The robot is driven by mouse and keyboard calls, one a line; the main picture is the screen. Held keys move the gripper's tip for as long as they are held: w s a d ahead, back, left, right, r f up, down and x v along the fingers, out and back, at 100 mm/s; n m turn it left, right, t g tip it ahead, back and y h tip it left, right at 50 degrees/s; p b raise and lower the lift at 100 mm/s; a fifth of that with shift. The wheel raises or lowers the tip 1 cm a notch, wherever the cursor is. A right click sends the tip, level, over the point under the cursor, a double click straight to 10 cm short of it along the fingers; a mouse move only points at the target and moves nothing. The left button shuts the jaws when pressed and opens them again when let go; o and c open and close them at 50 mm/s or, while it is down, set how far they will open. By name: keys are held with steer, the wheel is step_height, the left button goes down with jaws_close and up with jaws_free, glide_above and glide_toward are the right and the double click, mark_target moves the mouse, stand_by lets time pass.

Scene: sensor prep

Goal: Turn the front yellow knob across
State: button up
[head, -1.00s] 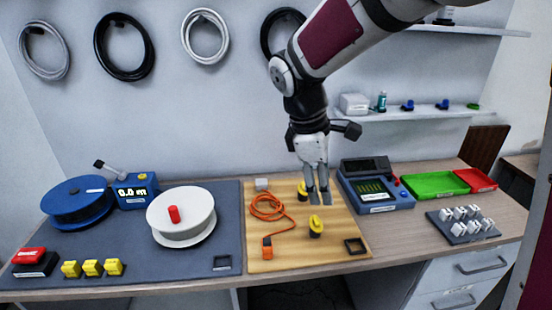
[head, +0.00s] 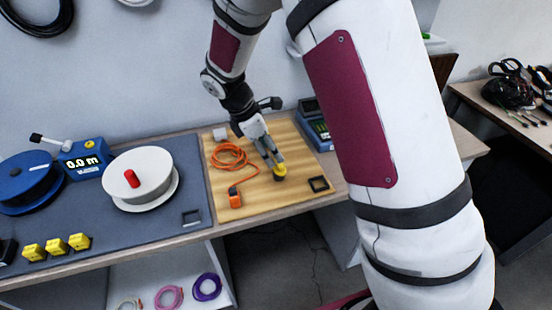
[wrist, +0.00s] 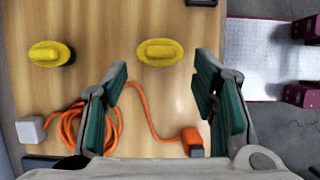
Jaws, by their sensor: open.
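The front yellow knob (wrist: 160,52) has an oval yellow top and a dark base on the wooden board (head: 225,194). In the wrist view its long side runs left to right. My gripper (wrist: 160,66) is open, with a fingertip to each side of this knob; I cannot tell whether they touch it. In the head view my gripper (head: 275,162) is right over the front knob (head: 280,175), partly covering it. A second, rear yellow knob (wrist: 50,53) lies to the left in the wrist view, turned the same way.
A coiled orange cable (head: 230,157) with an orange connector (head: 235,199) lies left of the knob. A dark square frame (head: 318,184) is close on its right. A white reel (head: 140,177) stands on the grey mat. My arm hides the bench's right part.

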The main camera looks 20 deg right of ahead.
mark_target(276, 168)
steer(key=shift+x, duration=2.65)
steer(key=c, duration=1.2)
